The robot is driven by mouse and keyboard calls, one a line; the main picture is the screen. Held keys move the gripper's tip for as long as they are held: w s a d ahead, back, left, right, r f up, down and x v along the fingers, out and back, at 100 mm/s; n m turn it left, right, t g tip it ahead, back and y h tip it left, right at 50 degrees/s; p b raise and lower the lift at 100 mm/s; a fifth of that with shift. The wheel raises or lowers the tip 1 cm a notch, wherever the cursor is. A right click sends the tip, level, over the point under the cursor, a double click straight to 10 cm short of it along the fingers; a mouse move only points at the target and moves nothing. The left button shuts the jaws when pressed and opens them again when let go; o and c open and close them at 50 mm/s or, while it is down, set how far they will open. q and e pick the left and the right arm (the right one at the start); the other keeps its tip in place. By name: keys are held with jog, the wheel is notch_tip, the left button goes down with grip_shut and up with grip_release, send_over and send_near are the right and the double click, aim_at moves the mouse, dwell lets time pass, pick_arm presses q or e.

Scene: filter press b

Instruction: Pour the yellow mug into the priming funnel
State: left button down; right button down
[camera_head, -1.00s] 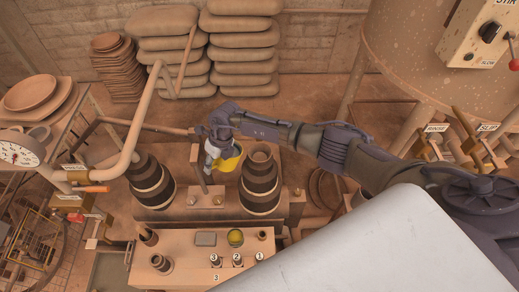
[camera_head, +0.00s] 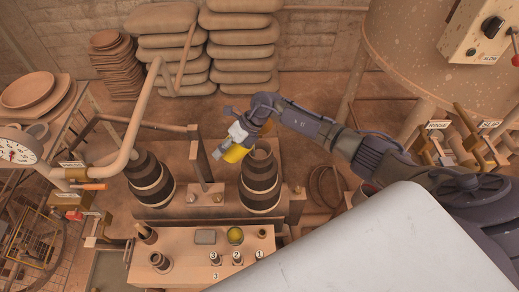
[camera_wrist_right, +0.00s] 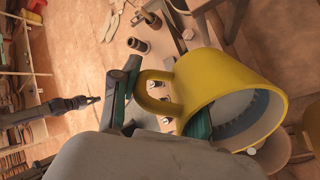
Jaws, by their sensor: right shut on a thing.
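The yellow mug (camera_head: 237,153) hangs in my right gripper (camera_head: 232,142), just left of the mouth of the right dark banded vessel. In the right wrist view the mug (camera_wrist_right: 225,78) is tilted, its open mouth facing the lower right, with a grey inside showing. My right gripper (camera_wrist_right: 160,110) is shut on it at the handle side. The flared top of the right banded vessel (camera_head: 262,160) may be the priming funnel; I cannot tell for sure. What the mug holds is not clear.
A second banded vessel (camera_head: 150,182) stands to the left, with an upright post (camera_head: 203,160) between the two. A pipe (camera_head: 135,125) runs at the left. Stacked sacks (camera_head: 240,50) stand behind.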

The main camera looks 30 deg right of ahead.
jog(key=shift+s+d+r+y+b, duration=0.1)
jog(key=shift+d+r+y+b, duration=0.05)
jog(key=shift+d+y+b, duration=0.15)
jog(key=shift+a+y+b, duration=0.1)
jog(key=shift+y+b, duration=0.2)
jog(key=shift+b, duration=0.15)
jog(key=shift+d+b, duration=0.2)
jog(key=shift+b, duration=0.1)
jog(key=shift+y+b, duration=0.5)
jog(key=shift+d+r, duration=0.1)
jog(key=shift+d, duration=0.1)
jog(key=shift+r+y+b, duration=0.1)
jog(key=shift+y+b, duration=0.25)
jog(key=shift+y, duration=0.05)
jog(key=shift+s+d+r+t, duration=0.1)
jog(key=shift+d+r+t, duration=0.1)
jog(key=shift+t, duration=0.1)
jog(key=shift+r+y+b, duration=0.2)
jog(key=shift+y+b, duration=0.2)
